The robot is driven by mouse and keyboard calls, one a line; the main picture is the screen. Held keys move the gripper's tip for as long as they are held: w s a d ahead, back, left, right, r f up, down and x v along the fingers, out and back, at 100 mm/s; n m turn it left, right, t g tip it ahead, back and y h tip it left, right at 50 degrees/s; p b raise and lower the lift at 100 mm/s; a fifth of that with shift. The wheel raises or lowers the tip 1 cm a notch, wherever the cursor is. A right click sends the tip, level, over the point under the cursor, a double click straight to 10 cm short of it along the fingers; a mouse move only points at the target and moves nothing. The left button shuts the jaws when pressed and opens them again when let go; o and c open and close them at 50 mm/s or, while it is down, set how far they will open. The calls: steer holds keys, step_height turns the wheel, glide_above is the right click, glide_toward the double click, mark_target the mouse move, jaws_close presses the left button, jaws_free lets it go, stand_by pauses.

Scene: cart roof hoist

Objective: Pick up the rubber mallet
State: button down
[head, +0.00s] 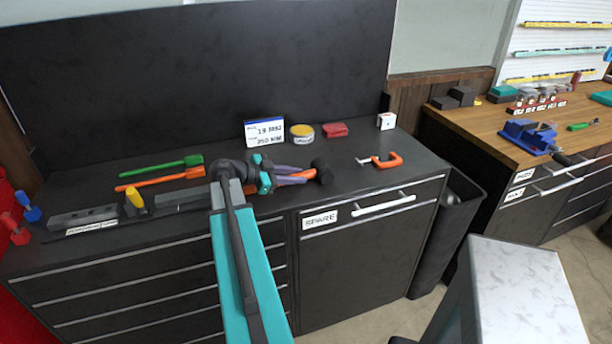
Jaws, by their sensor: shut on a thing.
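The rubber mallet has a black head (322,170) and what looks like an orange handle (302,175). It is at the middle of the dark workbench, in the head view. My gripper (291,176) reaches over the bench from the front, its purple-grey fingers pointing right. The fingers are shut on the mallet's handle, just left of the head. My wrist and fingers hide the rest of the handle. I cannot tell whether the mallet touches the bench top.
Green (162,168) and orange (160,179) long-handled tools lie left of my gripper. An orange clamp (387,160) lies to the right. A sign card (265,132), yellow tin (302,134) and red cloth-like item (335,130) stand behind. The bench's right front is clear.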

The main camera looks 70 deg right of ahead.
mark_target(295, 175)
steer(key=shift+r, duration=0.2)
steer(key=shift+r+b, duration=1)
steer(key=shift+r, duration=0.55)
steer(key=w+a+r+b, duration=0.1)
steer(key=a+b, duration=0.3)
steer(key=a, duration=1.2)
steer(key=shift+w+r, duration=0.25)
steer(key=shift+w, duration=0.1)
